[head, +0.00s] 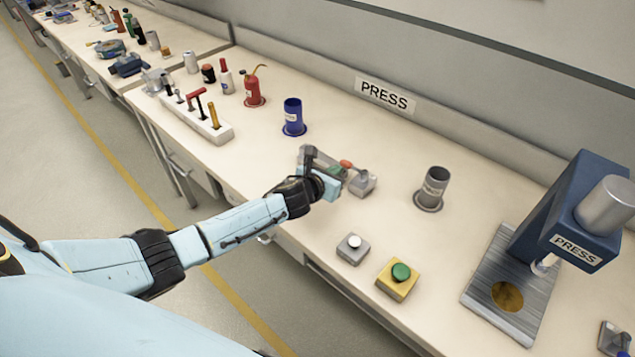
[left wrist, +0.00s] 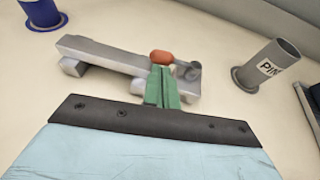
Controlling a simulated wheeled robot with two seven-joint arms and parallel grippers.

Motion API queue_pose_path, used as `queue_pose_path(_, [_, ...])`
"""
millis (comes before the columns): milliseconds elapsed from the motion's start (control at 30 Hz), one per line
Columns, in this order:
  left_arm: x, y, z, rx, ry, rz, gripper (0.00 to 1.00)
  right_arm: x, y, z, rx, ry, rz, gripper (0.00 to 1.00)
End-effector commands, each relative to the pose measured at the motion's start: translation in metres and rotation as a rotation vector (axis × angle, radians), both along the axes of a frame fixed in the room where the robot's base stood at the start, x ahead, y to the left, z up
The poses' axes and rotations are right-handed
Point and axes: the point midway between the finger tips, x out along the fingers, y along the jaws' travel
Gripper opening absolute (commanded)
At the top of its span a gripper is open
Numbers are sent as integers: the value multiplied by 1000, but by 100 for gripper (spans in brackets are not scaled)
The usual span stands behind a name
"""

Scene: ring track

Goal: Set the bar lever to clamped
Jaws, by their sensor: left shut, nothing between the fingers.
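The clamp is a grey bar (left wrist: 115,55) on low blocks, with a short lever ending in an orange-red knob (left wrist: 161,57) near its right end. In the head view the knob (head: 346,164) shows beside a grey block (head: 362,183), with part of the bar behind my wrist. My left gripper (left wrist: 162,85) has green fingers, shut and empty. Its tips appear right by the knob; I cannot tell whether they touch it. In the head view my left gripper (head: 340,172) hides part of the clamp. My right gripper is out of view.
A blue cup (head: 293,117) stands left of the clamp and a grey cup (head: 431,188) right. A grey box with a white button (head: 352,248), a yellow box with a green button (head: 398,279) and a blue press (head: 570,215) are further right. A tool rack (head: 196,118) stands left.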

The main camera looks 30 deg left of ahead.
Motion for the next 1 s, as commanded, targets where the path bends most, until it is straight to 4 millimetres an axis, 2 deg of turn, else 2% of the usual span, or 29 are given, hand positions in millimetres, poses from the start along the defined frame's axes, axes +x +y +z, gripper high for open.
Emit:
queue_pose_path(300, [-56, 5, 20, 3, 5, -5, 0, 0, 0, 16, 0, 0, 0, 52])
queue_pose_path(500, [-86, 8, 29, 1, 6, -4, 0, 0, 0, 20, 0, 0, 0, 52])
queue_pose_path(700, [-100, 10, 35, 1, 6, -3, 0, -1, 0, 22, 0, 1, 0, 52])
queue_pose_path(1000, [-105, 8, 35, -32, 15, 15, 0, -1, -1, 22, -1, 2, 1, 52])
